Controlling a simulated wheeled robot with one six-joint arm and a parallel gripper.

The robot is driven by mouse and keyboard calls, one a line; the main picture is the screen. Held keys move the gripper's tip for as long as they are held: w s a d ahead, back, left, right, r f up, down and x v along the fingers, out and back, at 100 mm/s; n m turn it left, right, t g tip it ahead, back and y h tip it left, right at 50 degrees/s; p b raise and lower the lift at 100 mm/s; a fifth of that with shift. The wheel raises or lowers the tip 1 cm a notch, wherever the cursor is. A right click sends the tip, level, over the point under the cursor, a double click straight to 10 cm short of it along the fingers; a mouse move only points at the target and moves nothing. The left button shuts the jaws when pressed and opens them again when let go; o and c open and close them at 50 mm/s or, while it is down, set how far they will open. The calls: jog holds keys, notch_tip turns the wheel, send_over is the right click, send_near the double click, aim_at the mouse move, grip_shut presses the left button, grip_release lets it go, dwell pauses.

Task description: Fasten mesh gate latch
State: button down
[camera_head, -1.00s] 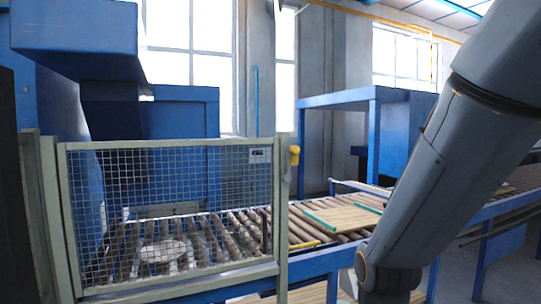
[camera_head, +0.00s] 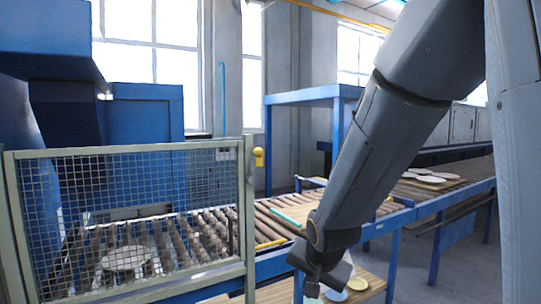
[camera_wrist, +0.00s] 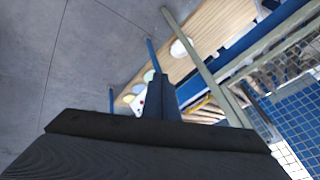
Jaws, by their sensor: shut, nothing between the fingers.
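The mesh gate (camera_head: 130,148) has a pale green-grey frame and stands at the left in the head view, in front of a roller conveyor. It looks upright and in line with its right post; I cannot tell whether it is fastened. A yellow fitting (camera_head: 258,157) sits at the top of that post, and a dark upright handle (camera_head: 230,235) shows near the gate's right edge. I cannot make out the latch itself. My gripper (camera_head: 312,287) hangs low to the right of the gate, apart from it. In the wrist view my gripper (camera_wrist: 158,82) is shut and empty.
A round pale plate (camera_head: 126,258) lies on the rollers behind the mesh. A wooden board with discs (camera_head: 356,284) lies low beside my gripper. Blue conveyor legs (camera_head: 393,265) stand to the right. White plates (camera_head: 425,177) lie farther back. Grey floor (camera_wrist: 60,60) is open.

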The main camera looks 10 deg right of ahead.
jog(key=w+r+m+t+p, duration=0.1)
jog(key=w+r+m+t, duration=0.2)
jog(key=w+r, duration=0.3)
jog(key=w+d+r+m+t+y+p, duration=0.1)
jog(key=w+r+m+t, duration=0.3)
jog(key=r, duration=0.8)
jog(key=w+r+m+t+y+p, duration=0.1)
jog(key=w+r+m+t+p, duration=0.1)
jog(key=w+r+m, duration=0.4)
notch_tip(320, 180, up, 4)
jog(key=shift+w+d+f+t+p, duration=0.15)
jog(key=shift+w+t+p, duration=0.2)
jog(key=shift+w+t, duration=0.5)
jog(key=w+a+p, duration=0.4)
jog(key=w, duration=0.6)
jog(key=shift+w+a+r, duration=0.3)
jog(key=shift+w, duration=0.05)
